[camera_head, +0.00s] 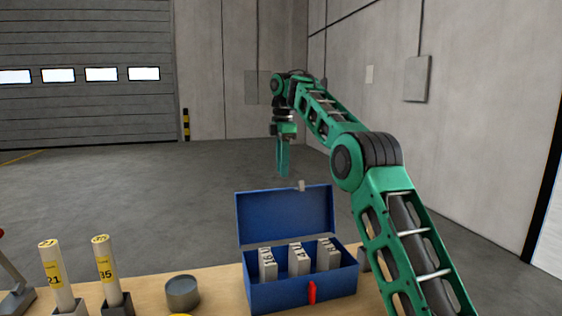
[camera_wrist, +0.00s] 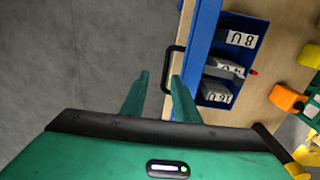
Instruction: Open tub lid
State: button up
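A blue box (camera_head: 302,292) stands on the wooden table with its lid (camera_head: 285,217) raised upright at the back. I take it for the tub. A red latch (camera_head: 312,292) is on its front, and a small grey catch (camera_head: 301,186) is on the lid's top edge. In the wrist view the lid (camera_wrist: 204,35) shows edge-on, with a black handle (camera_wrist: 169,62) on its outer side. My gripper (camera_head: 283,174) points down behind and above the lid. In the wrist view its fingers (camera_wrist: 160,75) are apart with nothing between them; the right one overlaps the handle's lower end.
Several numbered grey blocks (camera_head: 298,258) stand inside the box. An orange part (camera_wrist: 286,97) lies in front of the box. Open floor (camera_head: 120,200) lies behind the table.

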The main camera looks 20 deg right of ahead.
jog(key=shift+w+r, duration=0.2)
jog(key=shift+r, duration=1.35)
